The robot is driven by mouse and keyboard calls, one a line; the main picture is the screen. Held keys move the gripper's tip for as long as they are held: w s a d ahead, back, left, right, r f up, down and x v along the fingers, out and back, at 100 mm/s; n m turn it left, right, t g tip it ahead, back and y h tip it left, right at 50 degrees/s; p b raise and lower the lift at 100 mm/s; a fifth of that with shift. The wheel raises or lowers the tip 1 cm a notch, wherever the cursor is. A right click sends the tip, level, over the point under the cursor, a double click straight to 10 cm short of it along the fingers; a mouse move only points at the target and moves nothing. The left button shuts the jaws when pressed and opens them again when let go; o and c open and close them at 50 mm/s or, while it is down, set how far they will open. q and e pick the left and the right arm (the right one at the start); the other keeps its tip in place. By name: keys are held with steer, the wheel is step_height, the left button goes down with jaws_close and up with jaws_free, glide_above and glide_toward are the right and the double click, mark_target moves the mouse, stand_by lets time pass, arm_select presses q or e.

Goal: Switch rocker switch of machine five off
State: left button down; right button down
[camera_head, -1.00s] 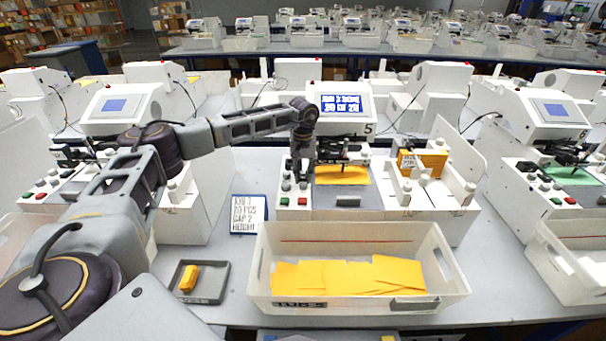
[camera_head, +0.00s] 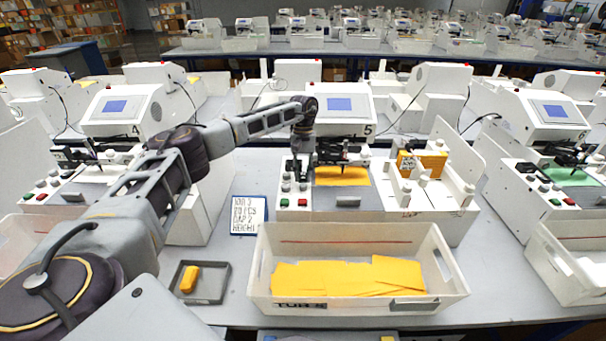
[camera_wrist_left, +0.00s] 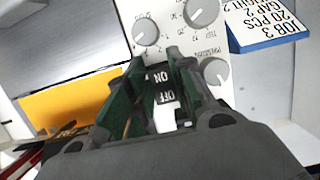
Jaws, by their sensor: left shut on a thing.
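Machine five (camera_head: 346,124) stands in the middle of the table, marked 5. Its screen (camera_head: 340,104) is plain blue with no text. My left gripper (camera_head: 298,170) is down at the left side of its control panel. In the left wrist view, the rocker switch (camera_wrist_left: 164,88) is black with white ON and OFF lettering. It lies between the dark green fingers of my left gripper (camera_wrist_left: 164,72), which are shut on it. The fingers hide its sides, so its tilt is hard to tell. My right gripper is not in view.
Grey knobs (camera_wrist_left: 204,12) sit close to the fingers. Green and red buttons (camera_head: 302,202) are at the panel's front. A job card (camera_head: 248,214), a tub of yellow envelopes (camera_head: 358,239) and a small tray (camera_head: 222,283) stand in front. Machine four (camera_head: 125,110) is on the left.

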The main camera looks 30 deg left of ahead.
arm_select(q)
steer(key=shift+w+a+r+g, duration=0.1)
steer(key=shift+g, duration=0.2)
stand_by(0.4)
steer(key=c, duration=1.3)
jaws_free()
steer(key=shift+o, duration=0.3)
steer(key=shift+w+r, duration=0.1)
steer(key=shift+r, duration=0.05)
steer(key=v, duration=1.1)
steer(key=shift+a+r, duration=0.25)
steer(key=shift+a, duration=0.05)
steer(key=shift+w, duration=0.1)
